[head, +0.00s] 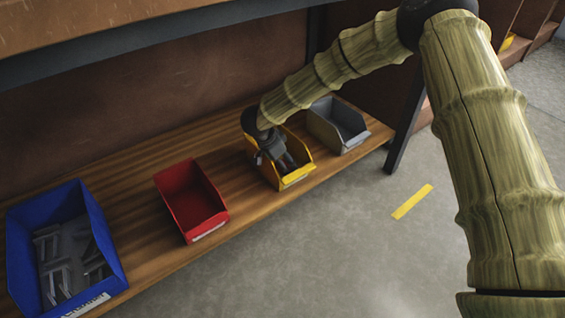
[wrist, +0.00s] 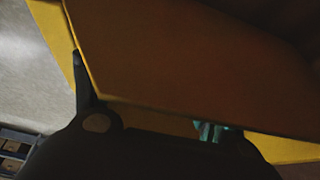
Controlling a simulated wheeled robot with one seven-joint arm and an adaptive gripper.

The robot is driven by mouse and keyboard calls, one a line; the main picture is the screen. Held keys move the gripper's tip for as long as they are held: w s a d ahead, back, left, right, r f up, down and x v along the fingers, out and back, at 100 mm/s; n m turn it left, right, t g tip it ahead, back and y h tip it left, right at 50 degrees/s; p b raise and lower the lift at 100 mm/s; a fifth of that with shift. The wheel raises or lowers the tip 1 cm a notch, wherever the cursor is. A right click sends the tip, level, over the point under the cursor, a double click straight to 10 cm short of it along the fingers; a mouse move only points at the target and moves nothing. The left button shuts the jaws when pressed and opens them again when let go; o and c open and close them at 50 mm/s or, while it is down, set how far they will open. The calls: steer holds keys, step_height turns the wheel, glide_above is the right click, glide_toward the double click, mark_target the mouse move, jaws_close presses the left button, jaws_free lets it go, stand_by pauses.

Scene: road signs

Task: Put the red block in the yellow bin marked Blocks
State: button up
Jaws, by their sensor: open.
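The yellow bin (head: 299,177) stands on the wooden shelf in the head view, with a white label on its front. Its wording is too small to read. My gripper (head: 284,164) points down into the yellow bin and is open. In the wrist view the yellow bin's edge (wrist: 282,150) shows close up. A large dark orange-brown surface (wrist: 190,60) fills much of that view; I cannot tell whether it is a shaded bin wall. I cannot make out the red block in either view. The inside of the yellow bin is partly hidden by my gripper.
A red bin (head: 169,181) stands left of the yellow bin and looks empty. A blue bin (head: 22,253) with several metal pieces is at far left. A grey bin (head: 329,134) stands right of the yellow one. A dark shelf post (head: 405,125) and open floor lie to the right.

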steer(key=p+v, duration=0.3)
steer(key=v, duration=0.3)
steer(key=shift+a+r, duration=0.1)
stand_by(0.3)
